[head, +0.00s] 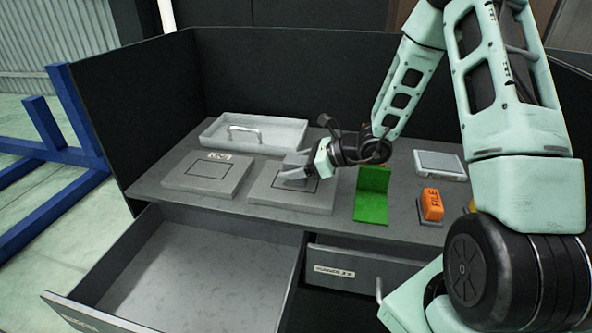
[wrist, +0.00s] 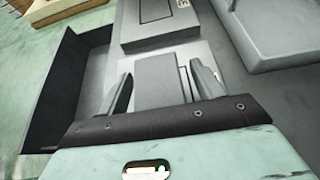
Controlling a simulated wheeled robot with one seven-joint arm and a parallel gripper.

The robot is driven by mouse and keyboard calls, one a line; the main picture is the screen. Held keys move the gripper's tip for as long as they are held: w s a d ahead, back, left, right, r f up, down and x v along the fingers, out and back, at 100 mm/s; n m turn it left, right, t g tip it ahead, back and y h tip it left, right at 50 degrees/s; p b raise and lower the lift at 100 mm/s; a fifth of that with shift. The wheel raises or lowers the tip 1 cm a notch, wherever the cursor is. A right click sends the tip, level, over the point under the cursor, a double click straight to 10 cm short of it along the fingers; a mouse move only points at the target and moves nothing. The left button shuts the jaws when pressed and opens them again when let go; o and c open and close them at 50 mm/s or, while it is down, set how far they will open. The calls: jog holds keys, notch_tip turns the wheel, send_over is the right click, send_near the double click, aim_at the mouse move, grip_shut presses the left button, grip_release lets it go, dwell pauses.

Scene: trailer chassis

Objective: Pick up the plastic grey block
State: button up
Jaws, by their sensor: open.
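The plastic grey block (wrist: 158,80) shows in the wrist view between the two fingers of my gripper (wrist: 166,86). The fingers stand apart on either side of it, with a narrow gap visible at its right. In the head view my gripper (head: 294,172) is low over the right grey plate (head: 265,195), which has a dark outlined rectangle on top. The block is hard to tell apart from the fingers there. Whether it rests on the plate or touches a finger cannot be told.
A labelled grey plate (head: 190,183) lies to the left, a metal tray (head: 225,145) with a handle behind. A green angled piece (head: 372,195), an orange block (head: 432,204) and a small light box (head: 440,165) are to the right. An open drawer (head: 200,270) is in front.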

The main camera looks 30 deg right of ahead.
jog(key=shift+w+a+f, duration=0.3)
jog(key=shift+w+a, duration=0.1)
jog(key=c, duration=1.2)
jog(key=shift+o, duration=0.2)
jog(key=shift+r, duration=0.1)
